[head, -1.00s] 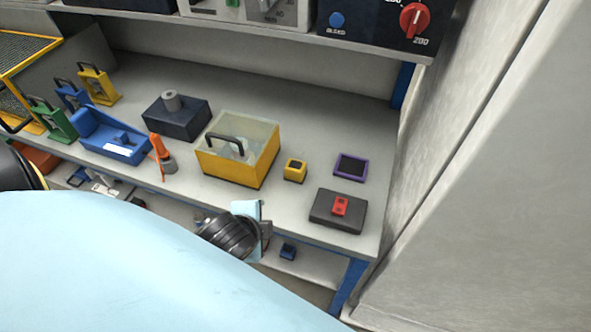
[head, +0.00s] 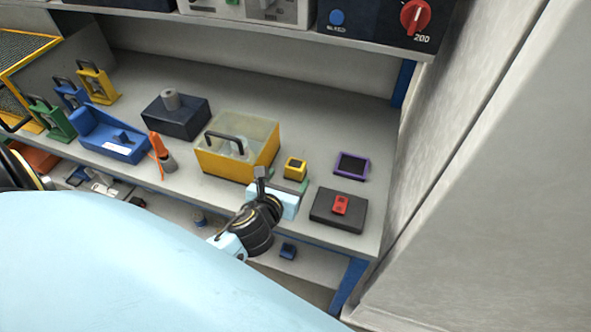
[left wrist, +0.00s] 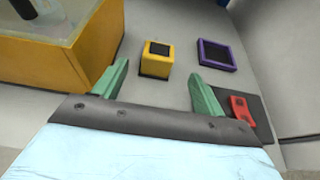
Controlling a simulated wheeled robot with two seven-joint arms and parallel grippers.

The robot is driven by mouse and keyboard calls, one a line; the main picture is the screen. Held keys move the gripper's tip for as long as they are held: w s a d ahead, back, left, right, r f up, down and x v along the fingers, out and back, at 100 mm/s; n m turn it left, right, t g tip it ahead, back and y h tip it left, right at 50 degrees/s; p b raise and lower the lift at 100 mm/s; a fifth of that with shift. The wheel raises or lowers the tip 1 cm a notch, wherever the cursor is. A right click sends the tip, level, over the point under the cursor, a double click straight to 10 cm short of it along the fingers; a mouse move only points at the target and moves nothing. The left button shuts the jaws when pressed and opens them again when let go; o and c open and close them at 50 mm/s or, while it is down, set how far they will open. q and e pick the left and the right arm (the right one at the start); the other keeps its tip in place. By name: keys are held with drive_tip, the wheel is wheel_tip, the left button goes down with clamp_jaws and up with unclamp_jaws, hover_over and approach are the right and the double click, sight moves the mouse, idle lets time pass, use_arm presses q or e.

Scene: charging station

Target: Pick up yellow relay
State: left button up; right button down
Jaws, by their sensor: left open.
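The yellow relay (head: 295,168), a small yellow cube with a black top, stands on the grey bench between the yellow box and the purple-framed piece. In the left wrist view the relay (left wrist: 156,62) is ahead of my fingers, roughly centred between them. My left gripper (head: 281,182) is at the bench's front edge, just in front of the relay. Its green fingers (left wrist: 158,77) are spread with nothing between them, and the relay appears just beyond the tips. My right gripper is not in view.
The yellow box (head: 225,166) with a clear upper part and black handle stands close left. A purple-framed piece (head: 366,166) lies right. A dark pad (head: 326,212) with a red piece (head: 340,205) is front right. A shelf with equipment (head: 390,45) overhangs the back.

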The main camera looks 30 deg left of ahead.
sight(293, 168)
use_arm(q)
drive_tip(key=b+x, duration=0.1)
drive_tip(key=x, duration=0.7)
drive_tip(key=shift+w+a, duration=0.15)
drive_tip(key=shift+a, duration=0.05)
drive_tip(key=shift+r, duration=0.1)
drive_tip(key=c, duration=1.1)
